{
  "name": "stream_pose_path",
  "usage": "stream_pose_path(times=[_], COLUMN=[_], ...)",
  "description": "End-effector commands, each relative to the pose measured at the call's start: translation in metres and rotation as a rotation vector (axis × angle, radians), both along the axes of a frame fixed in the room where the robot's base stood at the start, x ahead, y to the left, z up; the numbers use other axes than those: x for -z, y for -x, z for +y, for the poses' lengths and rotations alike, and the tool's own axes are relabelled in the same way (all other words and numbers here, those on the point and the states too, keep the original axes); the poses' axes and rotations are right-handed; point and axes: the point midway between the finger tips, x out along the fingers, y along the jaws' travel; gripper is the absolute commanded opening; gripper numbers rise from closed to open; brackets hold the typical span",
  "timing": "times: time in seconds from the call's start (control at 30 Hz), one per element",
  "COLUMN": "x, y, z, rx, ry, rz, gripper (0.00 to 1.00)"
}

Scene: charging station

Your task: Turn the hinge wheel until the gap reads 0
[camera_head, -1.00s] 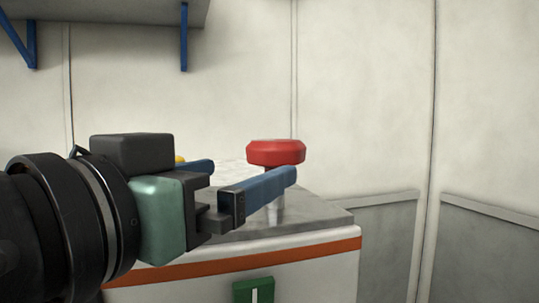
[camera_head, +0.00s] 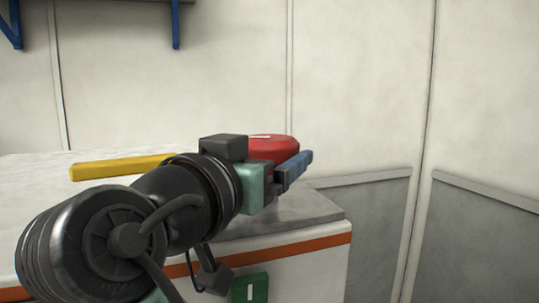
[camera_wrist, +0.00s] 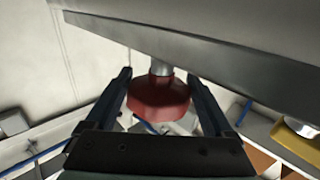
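The red wheel (camera_head: 272,143) stands above the grey corner of the white cabinet's top, partly hidden behind my gripper in the head view. In the wrist view the red wheel (camera_wrist: 158,100) sits on a grey post, between my two fingers. My gripper (camera_wrist: 160,76) is open, one finger on each side of the wheel. The fingers are close to its rim; I cannot tell whether they touch it. In the head view one blue finger (camera_head: 295,168) lies in front of the wheel. I see no readable gap figure.
A yellow bar (camera_head: 120,167) lies over the white cabinet top (camera_head: 40,165) at the left. A green panel (camera_head: 250,288) with a white upright mark is on the cabinet front. The wall (camera_head: 360,90) stands behind; the floor side is open at the right.

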Motion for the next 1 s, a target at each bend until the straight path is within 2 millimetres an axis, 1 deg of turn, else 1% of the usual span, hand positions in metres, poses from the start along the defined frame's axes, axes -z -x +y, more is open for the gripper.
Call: stream_pose_path(times=[0.03, 0.17, 0.2, 0.27, 0.37, 0.63, 0.97, 1.0], x=[-0.0001, -0.0003, -0.0003, -0.0003, 0.0, 0.0002, -0.0011, -0.0011], y=[0.0001, 0.0002, 0.0003, 0.0003, 0.0003, 0.0001, 0.0004, 0.0004], z=[0.0, 0.0, 0.0, 0.0, -0.0001, 0.0004, 0.0008, 0.0008], rx=[0.0, 0.0, 0.0, 0.0, -0.008, -0.128, -0.142, -0.141], ry=[0.0, 0.0, 0.0, 0.0, 0.0, -0.001, 0.001, 0.001], rz=[0.0, 0.0, 0.0, 0.0, 0.001, 0.0, -0.003, -0.003], gripper=[0.75, 0.51, 0.44, 0.33, 0.32, 0.32, 0.32, 0.95])
